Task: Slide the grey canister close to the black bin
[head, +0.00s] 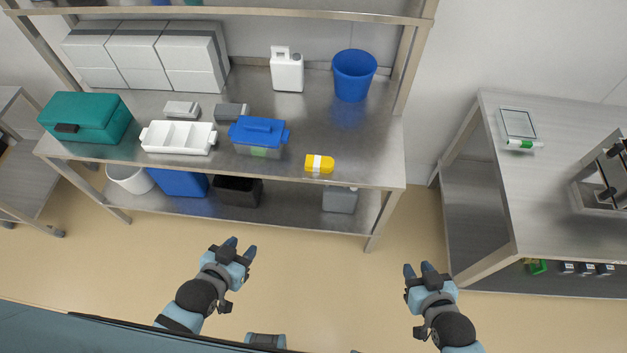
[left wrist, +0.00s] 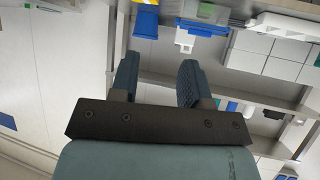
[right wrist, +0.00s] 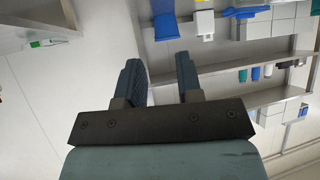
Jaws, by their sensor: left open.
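The grey canister (head: 340,199) stands on the lower shelf of the steel rack, near its right end. The black bin (head: 238,191) is on the same shelf, left of the canister, with a clear gap between them. My left gripper (head: 241,248) is open and empty, in the air in front of the rack, below the black bin in the head view. My right gripper (head: 420,268) is open and empty, to the right of the rack's front right leg in the head view. Neither gripper touches anything. I cannot make out the canister or the black bin in the wrist views.
A blue bin (head: 180,184) and a white bucket (head: 130,179) stand left of the black bin. The upper shelf (head: 330,140) above holds a yellow item (head: 319,163), a blue-lidded box (head: 258,137) and a white tray (head: 178,150). A steel table (head: 560,200) is at the right.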

